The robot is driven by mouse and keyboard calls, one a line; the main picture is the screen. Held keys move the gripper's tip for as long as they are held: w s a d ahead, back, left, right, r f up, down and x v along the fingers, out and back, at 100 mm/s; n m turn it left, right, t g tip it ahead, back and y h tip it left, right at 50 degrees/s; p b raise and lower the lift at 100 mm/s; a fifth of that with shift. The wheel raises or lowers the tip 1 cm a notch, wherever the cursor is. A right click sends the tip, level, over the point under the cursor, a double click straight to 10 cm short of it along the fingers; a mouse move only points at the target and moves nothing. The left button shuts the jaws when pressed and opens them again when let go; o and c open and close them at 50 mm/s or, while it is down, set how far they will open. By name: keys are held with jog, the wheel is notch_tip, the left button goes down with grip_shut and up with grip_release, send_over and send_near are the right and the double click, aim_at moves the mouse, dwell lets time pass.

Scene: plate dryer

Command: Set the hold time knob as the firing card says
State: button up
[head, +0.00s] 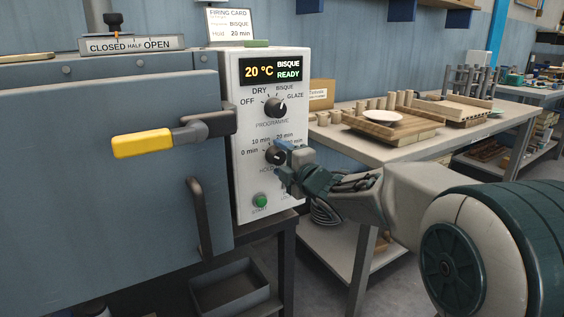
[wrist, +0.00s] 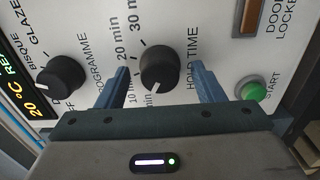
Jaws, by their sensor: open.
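The firing card (head: 229,26) on top of the control box reads BISQUE and hold 20 min. The black hold time knob (wrist: 160,69) sits between the blue fingers of my open gripper (wrist: 161,88), one on each side; contact cannot be told. Its white pointer mark points down in the wrist view, toward the 0 min side, away from the 20 min label (wrist: 124,40). In the head view my gripper (head: 286,156) is at the panel and partly covers the hold time knob (head: 271,155).
The programme knob (head: 275,107) is above, its display (head: 271,72) reading 20 °C, BISQUE, READY. The green start button (head: 261,201) is below. A yellow door handle (head: 142,144) juts out at left. A table (head: 353,147) with pottery stands at right.

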jog(key=c, duration=1)
jog(key=m+p, duration=0.1)
jog(key=m, duration=0.2)
jog(key=shift+m+p, duration=0.3)
jog(key=shift+m, duration=0.1)
jog(key=m+p, duration=0.1)
jog(key=m, duration=0.2)
jog(key=shift+r+m+p, duration=0.1)
jog(key=shift+m+p, duration=0.2)
jog(key=shift+m, duration=0.1)
jog(key=m+p, duration=0.2)
jog(key=m, duration=0.2)
jog(key=shift+m+p, duration=1)
jog(key=shift+m, duration=1.1)
